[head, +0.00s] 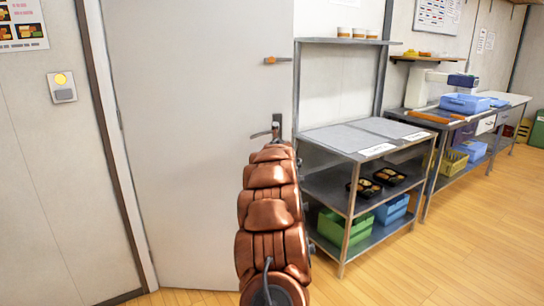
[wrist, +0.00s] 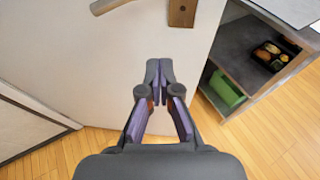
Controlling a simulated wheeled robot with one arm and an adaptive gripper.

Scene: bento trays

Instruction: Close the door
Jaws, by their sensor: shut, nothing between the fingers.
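The door (head: 195,150) is a plain pale grey panel with hinges on its left side. Its free right edge stands in front of the shelf unit, so it looks swung open. A lever handle (head: 264,133) sits near that edge, with an orange latch (head: 277,60) above it. In the wrist view the door (wrist: 80,70) fills the upper left, with the lever (wrist: 108,5) and a brown lock plate (wrist: 182,12) at the top. My gripper (wrist: 159,72) is shut and empty, in front of the door below the lever. Whether it touches the door is unclear. In the head view my arm hides it.
A metal shelf unit (head: 338,187) with food trays (head: 375,182) and bins stands just right of the door's free edge. A longer bench (head: 432,178) continues behind it. A wall switch (head: 61,87) is left of the door frame. Wood floor (head: 450,255) at right is clear.

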